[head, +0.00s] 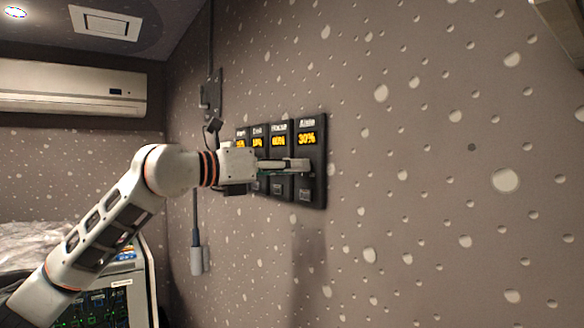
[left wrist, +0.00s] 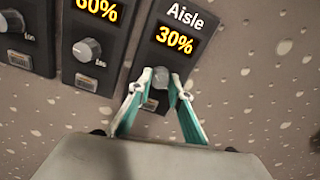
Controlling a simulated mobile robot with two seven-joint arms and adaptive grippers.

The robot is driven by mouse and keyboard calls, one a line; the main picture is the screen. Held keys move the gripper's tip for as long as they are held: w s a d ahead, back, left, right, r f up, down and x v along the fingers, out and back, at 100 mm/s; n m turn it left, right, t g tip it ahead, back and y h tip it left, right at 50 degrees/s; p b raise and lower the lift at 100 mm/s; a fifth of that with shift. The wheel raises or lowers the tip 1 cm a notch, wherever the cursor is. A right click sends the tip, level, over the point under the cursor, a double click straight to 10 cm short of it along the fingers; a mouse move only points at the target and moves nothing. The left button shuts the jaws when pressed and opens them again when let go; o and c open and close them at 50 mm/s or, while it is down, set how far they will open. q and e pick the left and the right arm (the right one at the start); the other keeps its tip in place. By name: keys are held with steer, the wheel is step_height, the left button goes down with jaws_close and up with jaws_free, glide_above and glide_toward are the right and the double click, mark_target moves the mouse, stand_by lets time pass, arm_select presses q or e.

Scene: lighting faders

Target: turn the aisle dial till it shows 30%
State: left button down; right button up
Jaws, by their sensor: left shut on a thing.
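The aisle dial (left wrist: 173,88) is a grey knob under the label "Aisle" on the rightmost panel (head: 317,160) of a dark wall unit. Its amber display (head: 306,139) reads 30%, and the same reading shows in the left wrist view (left wrist: 175,39). My left gripper (head: 305,165) reaches the panel from the left, and in the left wrist view its two fingers (left wrist: 161,82) are shut on the aisle dial, one on each side. In the head view the gripper hides the dial. My right gripper is not in view.
Several similar dial panels stand to the left; the neighbouring one (head: 279,141) reads 60% and has its own knob (left wrist: 87,50). The speckled wall (head: 440,170) right of the unit is mostly clear. A grey cord-hung box (head: 198,258) hangs below left.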

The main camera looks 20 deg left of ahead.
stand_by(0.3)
arm_select(q)
steer(key=c, duration=1.8)
jaws_free()
steer(key=shift+c, duration=0.2)
steer(key=v, duration=1.2)
